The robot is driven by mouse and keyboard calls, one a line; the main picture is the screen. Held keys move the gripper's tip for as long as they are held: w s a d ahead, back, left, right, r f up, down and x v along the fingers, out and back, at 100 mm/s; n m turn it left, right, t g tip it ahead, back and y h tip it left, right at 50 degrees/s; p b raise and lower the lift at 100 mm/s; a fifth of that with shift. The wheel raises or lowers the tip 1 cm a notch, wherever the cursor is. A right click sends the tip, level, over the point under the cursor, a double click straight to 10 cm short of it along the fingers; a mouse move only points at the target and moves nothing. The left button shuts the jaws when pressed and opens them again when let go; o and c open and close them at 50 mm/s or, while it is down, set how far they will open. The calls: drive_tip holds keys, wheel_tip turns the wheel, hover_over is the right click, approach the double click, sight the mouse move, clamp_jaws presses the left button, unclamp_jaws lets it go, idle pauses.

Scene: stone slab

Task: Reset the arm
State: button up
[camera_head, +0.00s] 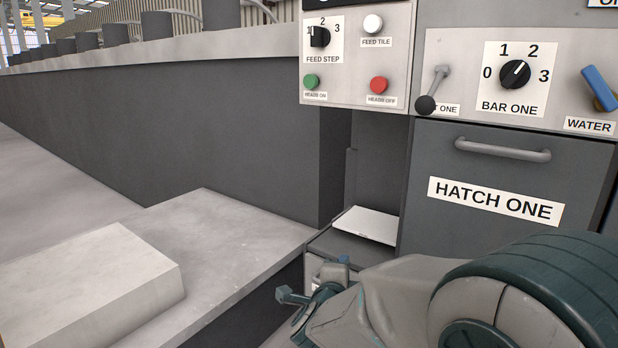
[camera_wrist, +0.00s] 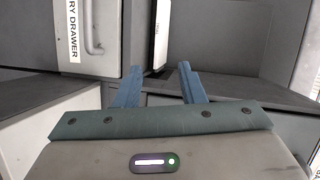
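My gripper (camera_head: 314,280) is low in the middle of the head view, with my arm reaching in from the lower right. In the wrist view its two blue fingers (camera_wrist: 158,82) stand apart with nothing between them. The gripper is in front of the machine, near the recess below the control panel. A white flat tile (camera_head: 367,225) lies in that recess, beyond the fingers. A white slab-like piece also shows past the fingers in the wrist view (camera_wrist: 159,40).
A stone slab ledge (camera_head: 225,230) with a pale block (camera_head: 90,285) is at left. The hatch one door (camera_head: 495,190) with its handle is close at right, behind my arm. The control panel (camera_head: 355,60) is above the recess. A drawer with a handle (camera_wrist: 92,28) is at left in the wrist view.

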drive_tip(key=s+a+r+n+g+y+p, duration=0.1)
drive_tip(key=s+r+n+g+y+p, duration=0.45)
drive_tip(key=r+n+p, duration=0.55)
drive_tip(key=s+d+r+n+g+p, duration=0.2)
drive_tip(key=s+d+n+p, duration=0.1)
drive_tip(key=s, duration=0.3)
drive_tip(key=s+d+r+n+g+h+p, duration=0.1)
drive_tip(key=s+d+r+n+g+p, duration=0.1)
drive_tip(key=s, duration=0.4)
drive_tip(key=s+d+r+n+g+p, duration=0.1)
drive_tip(key=s+d+n+g+p, duration=0.1)
drive_tip(key=s, duration=0.5)
drive_tip(key=d+n+p, duration=0.1)
drive_tip(key=n+p, duration=0.1)
drive_tip(key=p, duration=0.1)
drive_tip(key=shift+d+r+g, duration=0.35)
drive_tip(key=shift+d+r, duration=0.05)
